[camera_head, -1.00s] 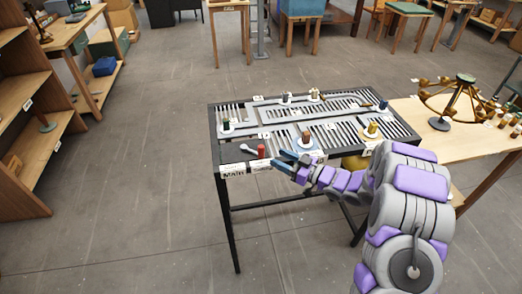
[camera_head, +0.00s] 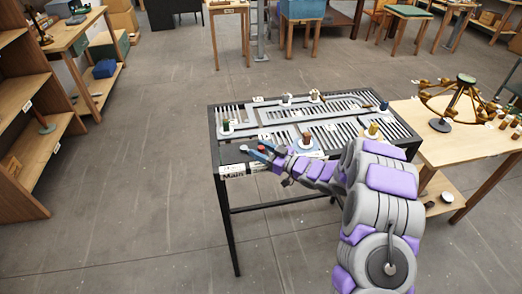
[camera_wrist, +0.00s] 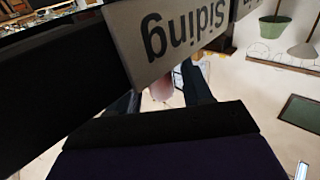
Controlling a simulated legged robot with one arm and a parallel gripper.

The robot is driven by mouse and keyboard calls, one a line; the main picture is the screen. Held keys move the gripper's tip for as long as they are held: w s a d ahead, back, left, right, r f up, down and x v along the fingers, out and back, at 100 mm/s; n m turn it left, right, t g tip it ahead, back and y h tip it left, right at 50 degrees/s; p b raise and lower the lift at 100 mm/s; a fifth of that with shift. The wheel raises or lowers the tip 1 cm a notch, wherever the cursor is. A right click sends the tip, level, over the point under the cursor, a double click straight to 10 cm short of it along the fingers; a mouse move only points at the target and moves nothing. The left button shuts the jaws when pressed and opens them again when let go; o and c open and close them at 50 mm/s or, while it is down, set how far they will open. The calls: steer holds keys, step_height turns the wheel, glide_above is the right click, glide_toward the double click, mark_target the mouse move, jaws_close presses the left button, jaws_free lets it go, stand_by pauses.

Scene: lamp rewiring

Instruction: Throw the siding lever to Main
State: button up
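The track table (camera_head: 215,150) carries a red lever knob (camera_head: 262,148) at its front left edge. My gripper (camera_head: 258,150) is at this knob, with its blue fingers apart, one on either side of it. In the wrist view a pinkish rounded end (camera_wrist: 162,88), likely the knob, shows between the two dark fingertips, with gaps beside it. Whether a finger touches it I cannot tell. A "Main" label (camera_head: 232,171) is on the front edge, left of the gripper. A "Siding" label (camera_wrist: 178,35) appears upside down close to the wrist camera.
A small pale handle (camera_head: 244,148) lies left of the knob. Several spools, one brown (camera_head: 306,138), stand on the grooved top. A wooden table (camera_head: 470,148) with a brass lamp frame (camera_head: 463,95) adjoins on the right. Floor at the left is open.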

jaws_close()
steer(key=shift+a, duration=0.1)
stand_by(0.5)
